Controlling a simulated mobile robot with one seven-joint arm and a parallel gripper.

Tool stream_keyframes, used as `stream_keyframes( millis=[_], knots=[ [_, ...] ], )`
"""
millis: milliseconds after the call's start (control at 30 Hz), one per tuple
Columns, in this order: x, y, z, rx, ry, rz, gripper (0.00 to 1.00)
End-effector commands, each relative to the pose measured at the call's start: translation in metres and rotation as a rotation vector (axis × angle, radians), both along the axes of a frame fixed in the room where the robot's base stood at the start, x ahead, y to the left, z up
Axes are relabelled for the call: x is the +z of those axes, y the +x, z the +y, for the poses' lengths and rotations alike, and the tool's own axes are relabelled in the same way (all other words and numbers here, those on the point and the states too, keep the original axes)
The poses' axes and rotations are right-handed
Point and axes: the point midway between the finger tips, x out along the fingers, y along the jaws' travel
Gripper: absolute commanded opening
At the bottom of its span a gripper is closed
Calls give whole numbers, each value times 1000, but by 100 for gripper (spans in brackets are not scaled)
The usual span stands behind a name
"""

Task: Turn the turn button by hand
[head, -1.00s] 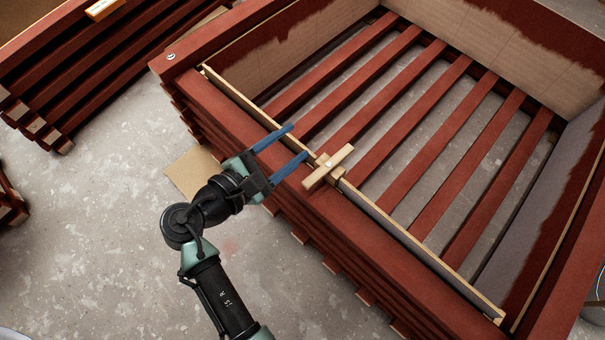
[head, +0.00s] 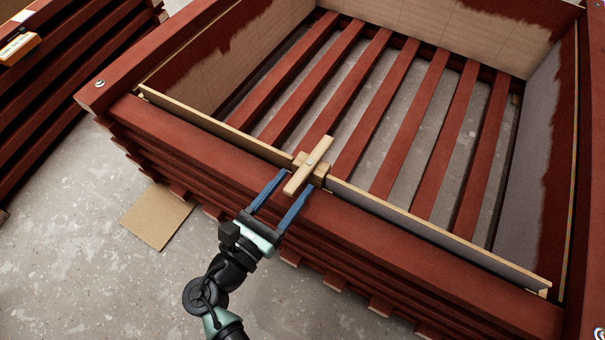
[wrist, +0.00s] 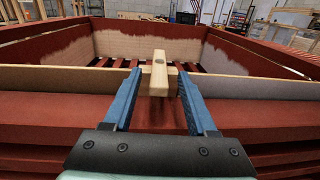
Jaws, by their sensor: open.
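The turn button (head: 307,165) is a pale wooden bar on a screw, set on a small wooden block at the middle of the thin board along the near side of the red frame. It lies across the board, its near end pointing toward me. My gripper (head: 295,179) is open, with its two blue fingers on either side of the bar's near end. In the wrist view the turn button (wrist: 159,75) stands between the fingertips (wrist: 158,80), with a gap showing on each side. Whether a finger touches it I cannot tell.
The red battened frame (head: 430,262) fills the right, with red slats (head: 345,95) inside it. Stacked red battens (head: 60,110) stand at the upper left. A cardboard piece (head: 157,215) lies on the otherwise clear concrete floor at left.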

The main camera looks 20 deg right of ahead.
Motion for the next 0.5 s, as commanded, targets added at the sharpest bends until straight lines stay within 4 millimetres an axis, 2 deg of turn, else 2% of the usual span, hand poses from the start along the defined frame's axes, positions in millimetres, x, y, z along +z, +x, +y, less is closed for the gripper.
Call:
stream_keyframes(
  millis=[100,200,500],
  knots=[
    [-3,11,-18,-4,0,-2,57],
    [-2,19,-28,-1,1,-2,57],
    [0,26,-37,1,1,1,57]
  ],
)
